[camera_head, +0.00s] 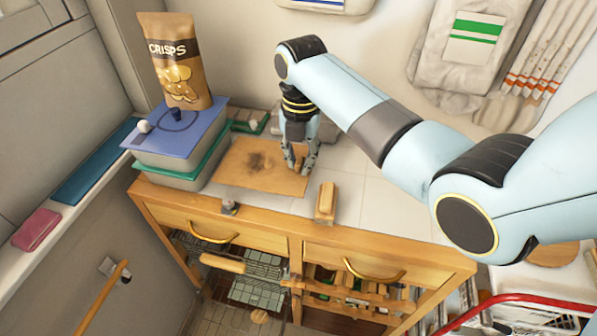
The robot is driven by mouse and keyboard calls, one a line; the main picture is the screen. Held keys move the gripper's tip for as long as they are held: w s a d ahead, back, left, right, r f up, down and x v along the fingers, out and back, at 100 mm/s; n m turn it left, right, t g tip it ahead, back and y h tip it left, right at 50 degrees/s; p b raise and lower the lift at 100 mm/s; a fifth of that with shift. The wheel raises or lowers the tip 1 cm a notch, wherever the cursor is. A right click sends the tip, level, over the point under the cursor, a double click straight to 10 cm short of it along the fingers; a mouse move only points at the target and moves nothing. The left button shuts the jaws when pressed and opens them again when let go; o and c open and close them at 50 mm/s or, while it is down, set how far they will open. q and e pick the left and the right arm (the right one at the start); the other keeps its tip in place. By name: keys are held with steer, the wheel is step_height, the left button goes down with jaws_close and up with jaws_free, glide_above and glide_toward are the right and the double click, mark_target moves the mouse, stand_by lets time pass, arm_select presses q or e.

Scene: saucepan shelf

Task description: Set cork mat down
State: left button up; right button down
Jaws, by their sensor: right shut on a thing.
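The cork mat (248,178) is a flat tan square with a dark scorch mark near its middle. It lies level on, or just above, the pale tiled top of the wooden cabinet; I cannot tell whether there is a gap under it. My right gripper (299,168) points down at the mat's right edge and is shut on it. The gripper hides part of the mat's back right corner. My left gripper is not in view.
Stacked lidded boxes (190,170) with a crisps bag (176,62) on top stand left of the mat. A small wooden block (326,200) stands near the front edge, right of the mat. The tiled top (385,205) is clear farther right, under my arm.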

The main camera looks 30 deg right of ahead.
mark_target(298, 172)
step_height(298, 172, down, 4)
steer(key=shift+w+a+f, duration=0.1)
steer(key=shift+a, duration=0.05)
steer(key=c, duration=1.3)
jaws_free()
steer(key=shift+o, duration=0.2)
step_height(298, 172, up, 12)
steer(key=shift+r, duration=0.1)
